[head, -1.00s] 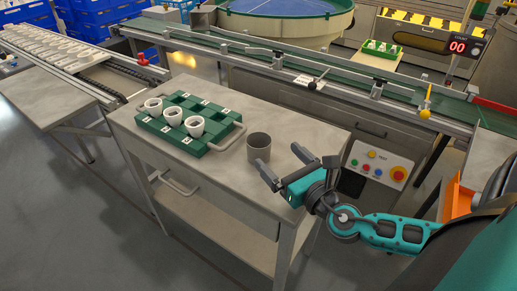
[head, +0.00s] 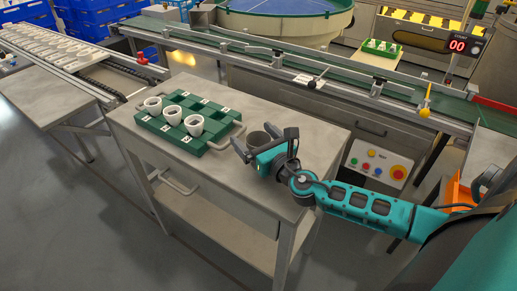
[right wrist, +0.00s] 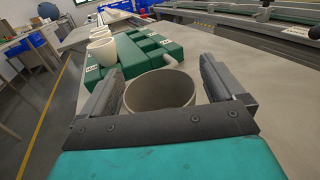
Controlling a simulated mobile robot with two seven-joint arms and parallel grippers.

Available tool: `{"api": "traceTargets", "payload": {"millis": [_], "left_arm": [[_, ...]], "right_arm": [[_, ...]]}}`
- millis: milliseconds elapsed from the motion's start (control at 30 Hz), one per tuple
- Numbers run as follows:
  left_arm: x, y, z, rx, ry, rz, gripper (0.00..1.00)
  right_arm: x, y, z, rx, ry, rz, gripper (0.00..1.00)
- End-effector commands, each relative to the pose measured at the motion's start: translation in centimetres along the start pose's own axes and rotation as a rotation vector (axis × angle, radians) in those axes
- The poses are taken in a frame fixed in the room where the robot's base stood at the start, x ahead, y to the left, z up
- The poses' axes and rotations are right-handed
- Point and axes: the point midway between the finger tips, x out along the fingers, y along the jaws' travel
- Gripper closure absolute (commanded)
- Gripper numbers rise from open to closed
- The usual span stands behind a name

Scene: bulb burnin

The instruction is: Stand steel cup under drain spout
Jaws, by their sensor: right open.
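The steel cup (head: 257,140) is a plain grey open cup standing upright on the grey cart top, partly hidden by my right gripper in the head view. My right gripper (head: 256,143) is open and low over the cart, its fingers on either side of the cup. In the right wrist view the cup (right wrist: 160,92) shows between the two open fingers (right wrist: 162,78), with gaps at its sides. I cannot make out the drain spout in these frames. My left gripper is out of view.
A green rack (head: 190,122) with several white cups stands just left of the steel cup on the cart (head: 220,180). Behind the cart runs a green conveyor (head: 340,75). A button panel (head: 377,165) is at the right. The cart's front part is clear.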

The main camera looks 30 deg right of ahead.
Motion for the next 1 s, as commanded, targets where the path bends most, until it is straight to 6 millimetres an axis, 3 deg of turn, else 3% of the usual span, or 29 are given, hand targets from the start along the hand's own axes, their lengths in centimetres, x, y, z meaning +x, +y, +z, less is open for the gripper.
{"api": "traceTargets", "payload": {"millis": [267,900,1000], "left_arm": [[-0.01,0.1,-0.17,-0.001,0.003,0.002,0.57],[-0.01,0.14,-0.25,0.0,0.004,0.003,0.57],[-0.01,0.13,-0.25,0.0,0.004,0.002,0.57]], "right_arm": [[0.27,0.01,-0.03,0.0,0.001,0.0,0.05],[0.25,-0.01,0.02,0.0,0.0,0.0,0.66],[0.25,-0.01,0.02,0.0,0.0,0.0,0.66]]}}
